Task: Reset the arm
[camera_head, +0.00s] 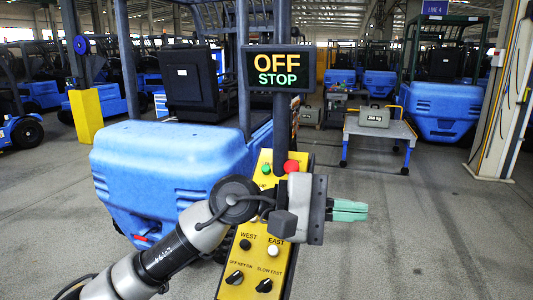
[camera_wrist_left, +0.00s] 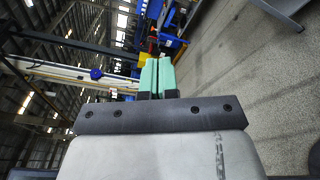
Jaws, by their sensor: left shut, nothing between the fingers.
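My left gripper (camera_head: 350,211) reaches in from the lower left in the head view, in front of a yellow control panel. Its green fingers are together and empty, pointing right, to the right of the panel. The fingers also show shut in the left wrist view (camera_wrist_left: 157,77). My right gripper is not in view.
A blue forklift (camera_head: 160,170) stands close behind the panel on the left. A small table (camera_head: 378,128) with a grey-green case (camera_head: 374,117) stands at the back right. A yellow post (camera_head: 86,115) is at the left. The floor on the right is clear.

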